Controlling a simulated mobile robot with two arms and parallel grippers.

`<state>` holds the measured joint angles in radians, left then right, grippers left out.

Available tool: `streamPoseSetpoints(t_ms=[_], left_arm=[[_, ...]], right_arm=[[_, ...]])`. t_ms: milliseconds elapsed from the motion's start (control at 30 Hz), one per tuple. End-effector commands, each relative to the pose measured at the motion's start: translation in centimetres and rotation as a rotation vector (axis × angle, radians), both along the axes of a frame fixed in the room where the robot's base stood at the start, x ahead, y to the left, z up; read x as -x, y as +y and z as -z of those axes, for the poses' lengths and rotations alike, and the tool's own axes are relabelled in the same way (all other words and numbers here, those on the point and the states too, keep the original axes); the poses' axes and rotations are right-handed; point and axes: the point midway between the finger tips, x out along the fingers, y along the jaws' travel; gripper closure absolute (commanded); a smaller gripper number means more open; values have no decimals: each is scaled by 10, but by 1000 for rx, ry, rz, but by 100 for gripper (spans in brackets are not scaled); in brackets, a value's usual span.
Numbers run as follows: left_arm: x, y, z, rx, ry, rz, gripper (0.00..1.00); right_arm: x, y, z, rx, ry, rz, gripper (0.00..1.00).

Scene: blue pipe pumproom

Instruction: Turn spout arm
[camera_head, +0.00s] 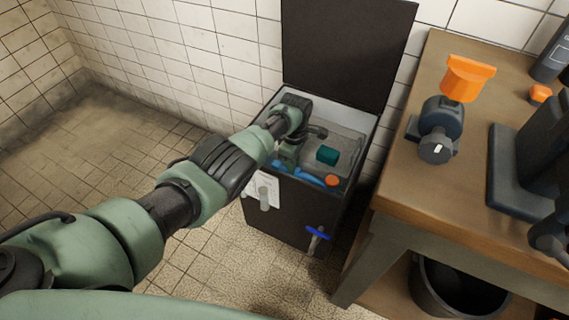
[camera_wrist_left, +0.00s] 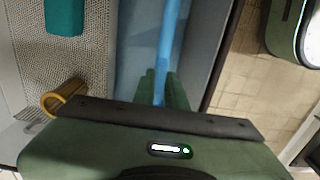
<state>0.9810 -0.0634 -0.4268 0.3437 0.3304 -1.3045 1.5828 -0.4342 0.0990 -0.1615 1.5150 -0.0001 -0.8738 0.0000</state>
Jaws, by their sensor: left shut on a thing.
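The blue spout arm (camera_head: 309,178) lies low along the front inside of an open dark box (camera_head: 290,218). Its right end is by a round orange piece (camera_head: 332,180). My left gripper (camera_head: 284,166) reaches down into the box from the left. In the left wrist view the blue spout arm (camera_wrist_left: 168,40) runs between the two green fingers (camera_wrist_left: 162,92), which are shut on it. The gripper and forearm hide part of the spout arm in the head view. My right gripper is not in view.
A teal block (camera_head: 327,155) sits inside the box, behind the spout arm. The box's dark lid (camera_head: 345,50) stands open behind. A blue-handled tap (camera_head: 318,234) juts from the front. A wooden table (camera_head: 405,170) stands close on the right. Floor at left is clear.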

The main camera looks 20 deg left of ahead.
Motion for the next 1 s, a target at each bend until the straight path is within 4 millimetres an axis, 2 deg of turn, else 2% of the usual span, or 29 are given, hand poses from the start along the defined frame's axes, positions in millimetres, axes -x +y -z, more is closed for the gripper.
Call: streamPoseSetpoints(t_ms=[467,500,567,1000], left_arm=[[1,-3,0,-3,5,-12,100],[1,-3,0,-3,5,-12,82],[1,-3,0,-3,5,-12,65],[0,-4,0,-1,1,-9,65]], right_arm=[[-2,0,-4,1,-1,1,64],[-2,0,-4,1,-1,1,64],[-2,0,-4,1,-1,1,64],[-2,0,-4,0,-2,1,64]])
